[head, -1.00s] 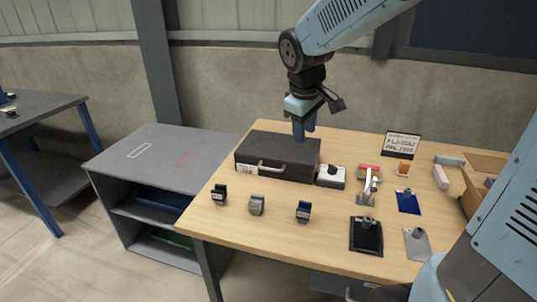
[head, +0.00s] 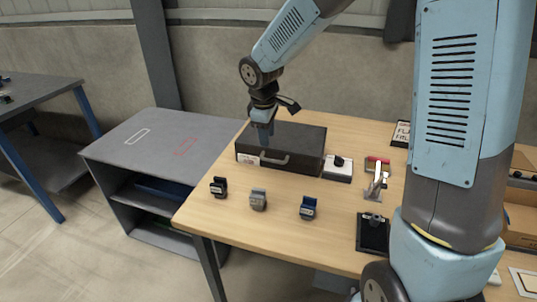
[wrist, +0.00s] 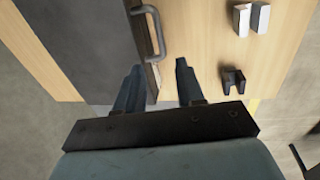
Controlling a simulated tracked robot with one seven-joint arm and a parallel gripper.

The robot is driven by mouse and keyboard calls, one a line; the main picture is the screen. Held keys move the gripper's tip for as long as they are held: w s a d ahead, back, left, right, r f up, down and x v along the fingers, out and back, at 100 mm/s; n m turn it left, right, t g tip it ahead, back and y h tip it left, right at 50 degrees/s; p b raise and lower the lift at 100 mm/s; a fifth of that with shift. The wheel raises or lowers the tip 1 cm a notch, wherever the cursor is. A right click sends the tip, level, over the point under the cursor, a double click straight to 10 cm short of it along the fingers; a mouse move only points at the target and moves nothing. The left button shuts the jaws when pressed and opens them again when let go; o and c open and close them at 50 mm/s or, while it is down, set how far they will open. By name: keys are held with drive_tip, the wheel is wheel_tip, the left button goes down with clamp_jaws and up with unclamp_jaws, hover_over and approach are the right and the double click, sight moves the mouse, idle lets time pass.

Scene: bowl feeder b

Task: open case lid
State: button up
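The dark grey case (head: 303,140) lies on the wooden table with its lid down. Its curved handle (head: 276,160) is on the front face; the handle also shows in the wrist view (wrist: 160,36). My gripper (head: 264,143) points down at the case's front left part, left of the handle. In the wrist view my gripper (wrist: 160,68) is open, its two fingers apart with nothing between them. One finger is over the case's front edge (wrist: 95,45), the other over the wood in front. I cannot tell whether the fingers touch the case.
Several small blocks stand in front of the case, among them a black one (head: 218,187), a grey one (head: 258,199) and a blue one (head: 308,208). A grey shelf unit (head: 155,150) adjoins on the left.

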sight(269, 160)
drive_tip(key=f, duration=0.3)
drive_tip(key=w+f, duration=0.1)
drive_tip(key=f, duration=0.5)
drive_tip(key=shift+w+d, duration=0.25)
drive_tip(key=shift+d, duration=0.05)
drive_tip(key=shift+c, duration=0.3)
drive_tip(key=shift+r, duration=0.1)
clamp_jaws()
